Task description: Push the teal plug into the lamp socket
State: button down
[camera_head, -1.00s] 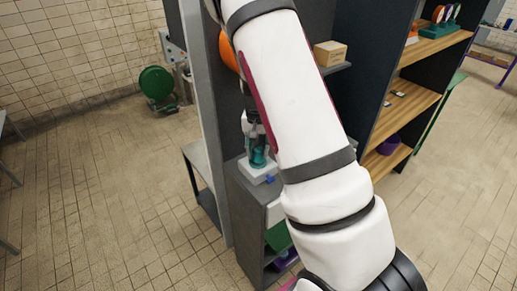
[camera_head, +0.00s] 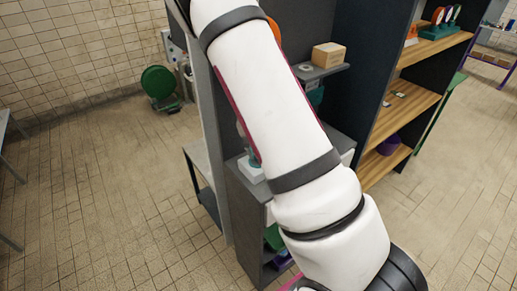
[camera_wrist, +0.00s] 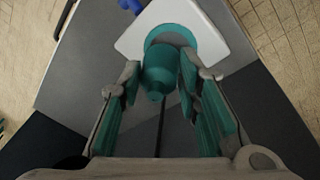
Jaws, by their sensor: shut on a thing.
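In the wrist view, my gripper (camera_wrist: 160,85) has its teal-padded fingers on both sides of the teal plug (camera_wrist: 160,68) and is shut on it. The plug is a short stepped cylinder. Behind it is a white block (camera_wrist: 205,38) with a teal ring on top; I cannot tell whether the plug touches it. In the head view, the white block (camera_head: 251,171) sits on a low grey cabinet, partly behind my arm. I cannot make out the lamp socket for certain.
A grey shelf holds a cardboard box (camera_head: 328,55) and a small grey ring (camera_head: 305,67). A teal object (camera_head: 315,97) stands below, partly hidden. A wooden shelf unit (camera_head: 408,95) is at right.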

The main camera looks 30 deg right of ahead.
jog(key=shift+a, duration=0.55)
dwell(0.4)
jog(key=shift+f, duration=0.65)
dwell(0.9)
jog(key=c, duration=1.1)
grip_release()
jog(key=shift+r, duration=0.1)
notch_tip(320, 180, up, 12)
jog(key=a, duration=0.2)
jog(key=shift+s+f, duration=0.2)
jog(key=shift+a, duration=0.1)
